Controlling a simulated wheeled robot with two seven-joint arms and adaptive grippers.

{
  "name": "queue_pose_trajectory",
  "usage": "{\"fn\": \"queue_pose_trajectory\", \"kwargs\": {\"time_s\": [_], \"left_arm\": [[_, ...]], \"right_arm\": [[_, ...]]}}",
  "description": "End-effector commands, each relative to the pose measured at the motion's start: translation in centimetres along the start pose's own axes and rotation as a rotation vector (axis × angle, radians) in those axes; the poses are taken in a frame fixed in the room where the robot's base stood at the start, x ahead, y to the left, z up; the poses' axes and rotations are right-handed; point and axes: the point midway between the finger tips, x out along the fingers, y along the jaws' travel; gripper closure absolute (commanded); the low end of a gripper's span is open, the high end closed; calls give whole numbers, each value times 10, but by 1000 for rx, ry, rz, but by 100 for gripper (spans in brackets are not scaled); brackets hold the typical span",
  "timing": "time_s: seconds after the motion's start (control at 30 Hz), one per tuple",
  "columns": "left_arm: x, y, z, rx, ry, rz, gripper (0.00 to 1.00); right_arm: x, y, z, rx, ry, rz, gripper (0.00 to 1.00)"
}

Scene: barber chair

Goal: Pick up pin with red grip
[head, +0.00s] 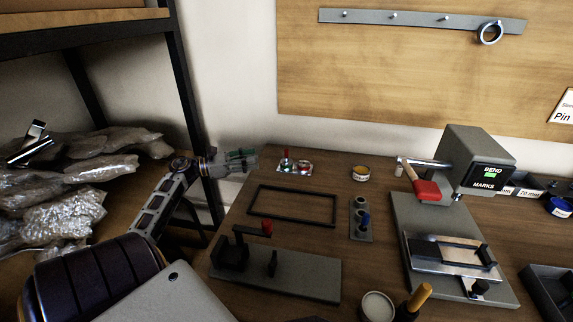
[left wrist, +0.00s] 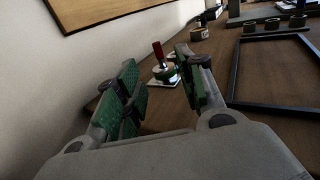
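The pin with the red grip (head: 286,155) stands upright near the back left edge of the workbench, on a small pale plate (head: 293,169) with green and red bits. In the left wrist view its red grip (left wrist: 158,51) rises above a green part, seen between the fingers and beyond them. My left gripper (head: 243,159) is open and empty, left of the pin and apart from it. Its green finger pads (left wrist: 158,88) show in the left wrist view. The pin's lower part is hard to make out. My right gripper is not in view.
A fixture with a red knob (head: 320,278) is in front, a bending press (head: 467,160) to the right. The wall is close behind.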

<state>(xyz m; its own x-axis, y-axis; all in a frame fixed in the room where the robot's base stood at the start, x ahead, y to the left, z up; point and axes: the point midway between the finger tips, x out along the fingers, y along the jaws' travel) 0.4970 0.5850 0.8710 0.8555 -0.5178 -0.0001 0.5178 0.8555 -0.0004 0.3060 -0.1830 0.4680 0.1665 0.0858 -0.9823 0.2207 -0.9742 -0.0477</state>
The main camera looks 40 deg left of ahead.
Motion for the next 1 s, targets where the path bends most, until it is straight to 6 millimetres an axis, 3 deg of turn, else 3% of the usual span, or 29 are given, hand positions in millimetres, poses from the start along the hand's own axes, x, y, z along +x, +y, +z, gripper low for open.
{"fn": "queue_pose_trajectory", "kwargs": {"time_s": [0.23,0.67,1.0], "left_arm": [[0,0,-11,0,0,0,61],[3,0,-10,0,0,0,61],[37,0,-10,1,0,-2,61]], "right_arm": [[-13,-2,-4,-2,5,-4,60],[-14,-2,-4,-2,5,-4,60],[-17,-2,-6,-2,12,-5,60]]}}
